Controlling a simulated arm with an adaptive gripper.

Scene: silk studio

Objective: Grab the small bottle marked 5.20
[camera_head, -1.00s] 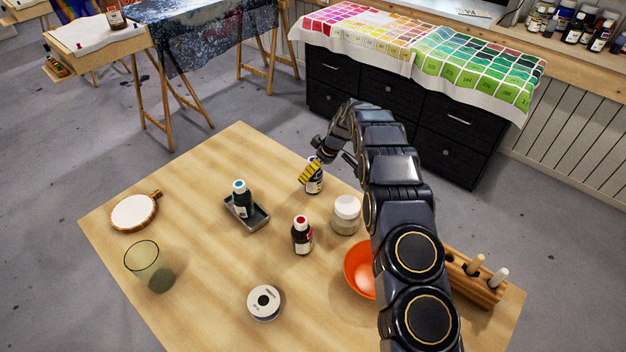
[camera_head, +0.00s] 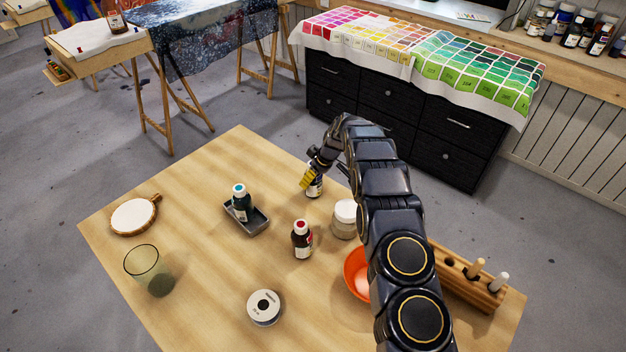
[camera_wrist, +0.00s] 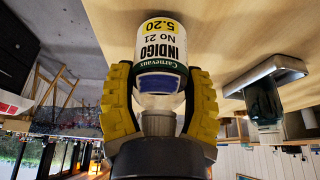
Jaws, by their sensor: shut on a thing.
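The small bottle marked 5.20 (camera_wrist: 160,50) fills the upper middle of the wrist view. Its label, upside down there, reads Carnevaux INDIGO No 21 with 5.20 on a yellow band. My gripper (camera_wrist: 160,105) has its yellow ridged fingers on both sides of it, shut on it. In the head view the bottle (camera_head: 315,188) is at the table's far edge, partly hidden by my gripper (camera_head: 307,180). Whether its base touches the table is hard to tell.
On the wooden table (camera_head: 200,200), a teal-capped bottle stands in a grey tray (camera_head: 260,220). A red-capped bottle (camera_head: 302,240), a white-lidded jar (camera_head: 344,220) and an orange bowl (camera_head: 356,272) stand nearer. A glass (camera_head: 148,270) is at left.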

